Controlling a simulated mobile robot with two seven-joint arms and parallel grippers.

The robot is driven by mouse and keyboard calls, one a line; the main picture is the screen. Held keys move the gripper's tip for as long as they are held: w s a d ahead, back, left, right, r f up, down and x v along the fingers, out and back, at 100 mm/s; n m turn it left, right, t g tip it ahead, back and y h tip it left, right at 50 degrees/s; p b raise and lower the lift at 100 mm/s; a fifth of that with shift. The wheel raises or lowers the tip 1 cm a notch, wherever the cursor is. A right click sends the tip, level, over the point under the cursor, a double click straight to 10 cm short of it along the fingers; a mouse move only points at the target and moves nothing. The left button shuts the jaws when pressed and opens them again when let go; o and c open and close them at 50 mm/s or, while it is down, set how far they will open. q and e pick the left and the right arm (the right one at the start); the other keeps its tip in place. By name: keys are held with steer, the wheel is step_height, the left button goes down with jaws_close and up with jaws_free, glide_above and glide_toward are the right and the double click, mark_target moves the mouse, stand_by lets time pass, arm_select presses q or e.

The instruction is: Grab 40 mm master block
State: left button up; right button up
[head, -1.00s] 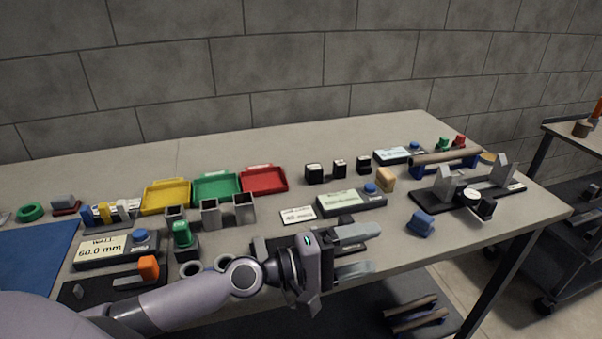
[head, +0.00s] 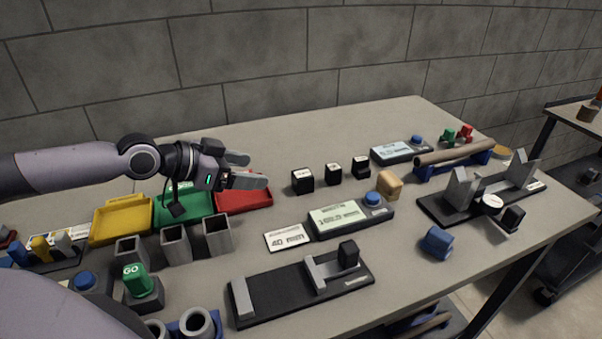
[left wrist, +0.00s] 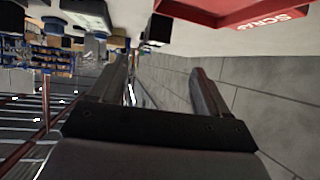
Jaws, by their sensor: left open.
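Three small black blocks with white-labelled tops stand in a row on the table: the left one (head: 302,181), the middle one (head: 333,174) and the right one (head: 361,167). Their labels are too small to read, so I cannot tell which is the 40 mm master block. My left gripper (head: 254,170) is open and empty, raised above the red tray, left of the left block, its fingers pointing right. In the left wrist view its two fingers (left wrist: 163,75) are apart with nothing between them. My right gripper is not in view.
The red tray (head: 245,202) lies under the gripper. A card reading 40 mm (head: 287,237) and a display unit (head: 338,219) with a blue button lie in front of the blocks. A black slide fixture (head: 280,292) is nearer. The table behind the blocks is clear.

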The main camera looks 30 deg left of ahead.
arm_select(q)
steer(key=shift+w+a, duration=0.1)
steer(key=shift+w, duration=0.05)
glide_toward(301, 173)
steer(key=shift+w+d+f+p, duration=0.25)
steer(key=shift+w+f, duration=0.2)
steer(key=shift+f, duration=0.15)
steer(key=shift+w+d+f+p, duration=0.1)
steer(key=shift+w+d+f, duration=0.15)
steer(key=shift+w+f, duration=0.3)
steer(key=shift+w+d+f, duration=0.1)
steer(key=shift+w+d, duration=0.2)
steer(key=p+x, duration=0.1)
steer(key=x, duration=0.2)
steer(key=shift+w+d, duration=0.1)
steer(key=shift+d, duration=0.1)
steer(key=shift+w+d+f, duration=0.15)
steer(key=shift+w+d, duration=0.05)
steer(key=shift+w, duration=0.2)
steer(key=shift+c, duration=0.2)
jaws_close()
